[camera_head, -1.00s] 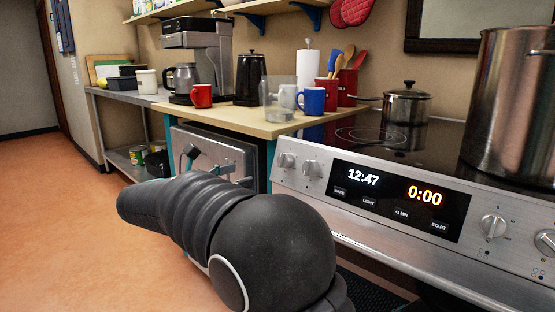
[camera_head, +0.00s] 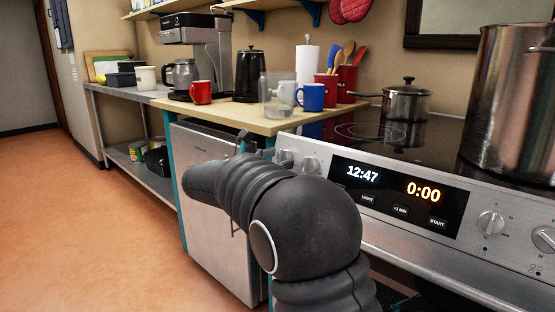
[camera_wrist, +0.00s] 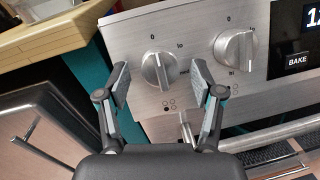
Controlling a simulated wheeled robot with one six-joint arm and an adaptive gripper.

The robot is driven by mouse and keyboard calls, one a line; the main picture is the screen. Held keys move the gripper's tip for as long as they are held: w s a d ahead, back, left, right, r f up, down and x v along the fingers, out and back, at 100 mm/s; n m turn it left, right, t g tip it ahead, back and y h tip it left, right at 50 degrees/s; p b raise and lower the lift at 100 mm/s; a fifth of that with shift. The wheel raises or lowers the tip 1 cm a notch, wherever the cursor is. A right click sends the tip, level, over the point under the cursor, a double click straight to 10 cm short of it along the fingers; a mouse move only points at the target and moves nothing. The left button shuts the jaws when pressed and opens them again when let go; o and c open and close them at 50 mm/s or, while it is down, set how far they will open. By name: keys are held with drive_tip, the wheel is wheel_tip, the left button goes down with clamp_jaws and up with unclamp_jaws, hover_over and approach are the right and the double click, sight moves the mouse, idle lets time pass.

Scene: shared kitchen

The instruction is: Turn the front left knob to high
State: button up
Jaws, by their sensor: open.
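Two round silver knobs sit at the left end of the stove's front panel. In the wrist view, the leftmost knob (camera_wrist: 158,72) lies between and just beyond the fingertips of my gripper (camera_wrist: 160,78), which is open and empty. The knob's raised ridge runs nearly upright, tilted slightly. "0" shows above it and "lo" to its upper right; which end of the ridge is the pointer I cannot tell. The second knob (camera_wrist: 235,48) is to the right of the right finger. Both knobs also show in the head view (camera_head: 286,158), where my arm hides most of my gripper.
The oven display (camera_head: 400,190) is right of these knobs, with more knobs (camera_head: 491,223) farther right. A pot (camera_head: 407,102) and a large stockpot (camera_head: 510,105) stand on the cooktop. The wooden counter (camera_head: 230,115) with mugs and a kettle adjoins the stove's left side.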

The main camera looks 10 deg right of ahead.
drive_tip(key=shift+w+d, duration=0.1)
drive_tip(key=shift+c, duration=0.3)
drive_tip(key=c, duration=1.1)
